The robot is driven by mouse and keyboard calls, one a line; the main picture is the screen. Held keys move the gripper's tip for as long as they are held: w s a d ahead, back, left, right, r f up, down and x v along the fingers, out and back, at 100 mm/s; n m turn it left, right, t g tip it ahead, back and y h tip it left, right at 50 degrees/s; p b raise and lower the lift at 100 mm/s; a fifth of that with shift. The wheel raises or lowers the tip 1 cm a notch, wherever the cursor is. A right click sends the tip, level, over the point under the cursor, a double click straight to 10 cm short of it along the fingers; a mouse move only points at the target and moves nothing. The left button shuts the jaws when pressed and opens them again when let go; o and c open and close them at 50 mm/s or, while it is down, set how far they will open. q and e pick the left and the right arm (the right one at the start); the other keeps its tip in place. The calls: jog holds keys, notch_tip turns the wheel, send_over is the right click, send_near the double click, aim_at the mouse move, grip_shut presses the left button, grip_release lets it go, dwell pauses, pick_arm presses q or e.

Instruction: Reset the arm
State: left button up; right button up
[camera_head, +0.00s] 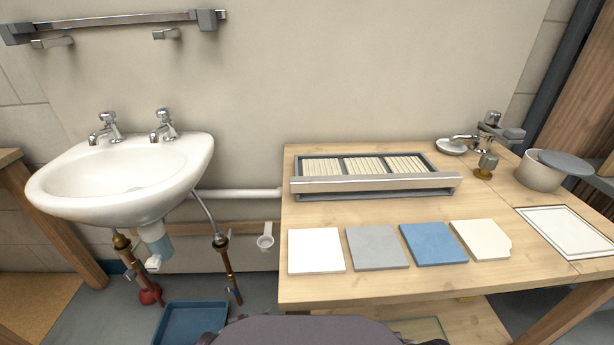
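Neither gripper shows in the head view. A dark rounded shape (300,330) at the bottom middle edge seems to be part of my own body. No arm reaches over the wooden table (390,288) or the sink (130,182), and nothing is seen held. Whether my grippers are open or shut is hidden.
A white, a grey, a blue and a cream tile (481,240) lie in a row on the table. Behind them stands a slotted rack (375,184). A pot (540,173) and tap parts (487,165) stand at right. A blue tray (190,322) lies below the sink pipes.

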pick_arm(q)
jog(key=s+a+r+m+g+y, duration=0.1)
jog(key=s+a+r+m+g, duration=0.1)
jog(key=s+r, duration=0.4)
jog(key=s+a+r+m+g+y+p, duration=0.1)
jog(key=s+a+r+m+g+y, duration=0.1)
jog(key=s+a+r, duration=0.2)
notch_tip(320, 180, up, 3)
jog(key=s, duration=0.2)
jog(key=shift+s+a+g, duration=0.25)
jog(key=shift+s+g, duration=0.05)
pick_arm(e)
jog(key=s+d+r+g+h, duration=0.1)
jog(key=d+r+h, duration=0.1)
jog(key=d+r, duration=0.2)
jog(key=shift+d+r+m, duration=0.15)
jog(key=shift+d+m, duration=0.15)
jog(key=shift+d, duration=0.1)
pick_arm(q)
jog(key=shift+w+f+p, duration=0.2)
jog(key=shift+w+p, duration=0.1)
jog(key=shift+p, duration=0.7)
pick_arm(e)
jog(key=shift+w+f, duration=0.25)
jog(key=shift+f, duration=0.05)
